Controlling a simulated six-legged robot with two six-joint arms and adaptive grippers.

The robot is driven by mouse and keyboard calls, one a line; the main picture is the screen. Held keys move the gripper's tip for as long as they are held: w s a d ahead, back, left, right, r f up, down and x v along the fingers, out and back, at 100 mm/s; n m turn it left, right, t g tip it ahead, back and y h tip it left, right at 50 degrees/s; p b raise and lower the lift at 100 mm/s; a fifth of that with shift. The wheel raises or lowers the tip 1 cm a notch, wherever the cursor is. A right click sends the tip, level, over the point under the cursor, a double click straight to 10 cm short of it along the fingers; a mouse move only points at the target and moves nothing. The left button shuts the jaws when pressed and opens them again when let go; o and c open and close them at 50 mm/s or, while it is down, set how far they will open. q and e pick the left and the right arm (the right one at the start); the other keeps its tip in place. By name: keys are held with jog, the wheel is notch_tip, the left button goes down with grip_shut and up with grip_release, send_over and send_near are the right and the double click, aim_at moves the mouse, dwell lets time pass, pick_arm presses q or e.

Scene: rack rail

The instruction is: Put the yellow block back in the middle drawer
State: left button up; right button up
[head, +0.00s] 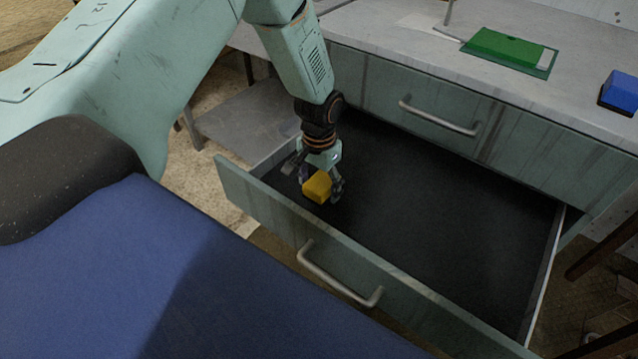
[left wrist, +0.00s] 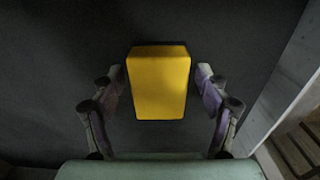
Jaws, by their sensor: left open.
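The yellow block (head: 317,187) is inside the open middle drawer (head: 440,215), near its left front corner. My left gripper (head: 318,183) reaches down into the drawer at the block. In the left wrist view the yellow block (left wrist: 160,84) lies between the two fingers of my left gripper (left wrist: 162,88). The fingers are open, with a gap on each side of the block. Dark drawer floor shows around the block; whether the block rests fully on it I cannot tell. My right gripper is not in view.
The drawer front with its handle (head: 338,275) is pulled out toward me. A closed upper drawer handle (head: 440,118) is behind. The drawer's middle and right are empty.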

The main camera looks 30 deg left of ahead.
aim_at(319, 183)
pick_arm(q)
jog(key=shift+r, duration=0.15)
notch_tip(319, 183, up, 12)
jog(key=p, duration=0.4)
jog(key=shift+p, duration=0.35)
jog(key=shift+o, duration=0.4)
